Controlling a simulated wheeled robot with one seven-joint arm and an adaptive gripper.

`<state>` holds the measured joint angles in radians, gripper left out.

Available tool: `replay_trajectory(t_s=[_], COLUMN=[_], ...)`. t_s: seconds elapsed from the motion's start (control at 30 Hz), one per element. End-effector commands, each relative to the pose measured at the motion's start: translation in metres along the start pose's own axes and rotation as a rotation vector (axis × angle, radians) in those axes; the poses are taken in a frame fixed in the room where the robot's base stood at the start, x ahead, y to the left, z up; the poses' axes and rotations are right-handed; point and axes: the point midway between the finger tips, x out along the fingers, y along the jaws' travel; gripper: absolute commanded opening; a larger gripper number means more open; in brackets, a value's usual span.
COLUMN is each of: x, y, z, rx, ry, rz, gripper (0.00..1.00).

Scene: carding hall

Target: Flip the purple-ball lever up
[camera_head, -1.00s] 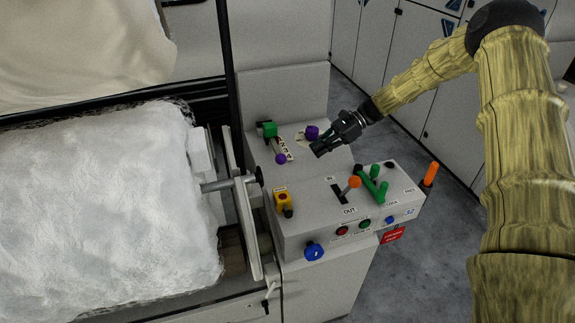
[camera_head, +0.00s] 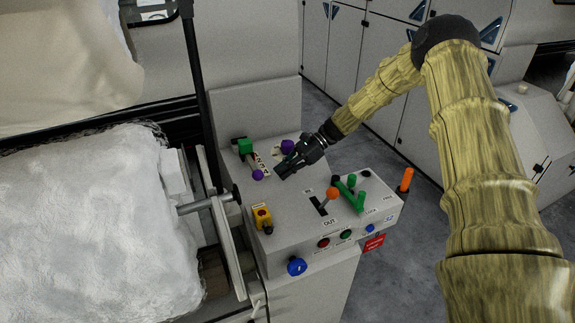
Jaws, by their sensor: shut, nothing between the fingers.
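The purple-ball lever (camera_head: 258,174) is on the upper left panel of the grey console. Its ball hangs at the near end, below a green block (camera_head: 245,146), beside a pale marked strip. My gripper (camera_head: 281,174) is shut and empty, low over the panel just right of the ball. A small gap shows between fingertips and ball; I cannot tell their height difference. A purple round knob (camera_head: 288,146) sits behind my gripper, which partly covers the panel around it.
An orange-ball lever (camera_head: 332,194), green handles (camera_head: 350,196) and an upright orange handle (camera_head: 406,180) stand to the right. A yellow box with a red button (camera_head: 262,216) and a blue knob (camera_head: 297,267) are nearer. White fibre (camera_head: 90,220) fills the left.

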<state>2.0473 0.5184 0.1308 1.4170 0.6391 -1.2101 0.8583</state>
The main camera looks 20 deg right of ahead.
Motion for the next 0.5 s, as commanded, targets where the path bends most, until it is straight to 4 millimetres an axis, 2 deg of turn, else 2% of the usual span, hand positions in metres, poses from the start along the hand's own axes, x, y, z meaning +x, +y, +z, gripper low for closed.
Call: replay_trajectory(t_s=[0.23,0.5], x=[0.038,0.058], y=[0.001,0.001], z=[0.002,0.001], rx=[0.002,0.0], ry=[-0.001,-0.001], rz=[0.003,0.0], gripper=[0.0,0.0])
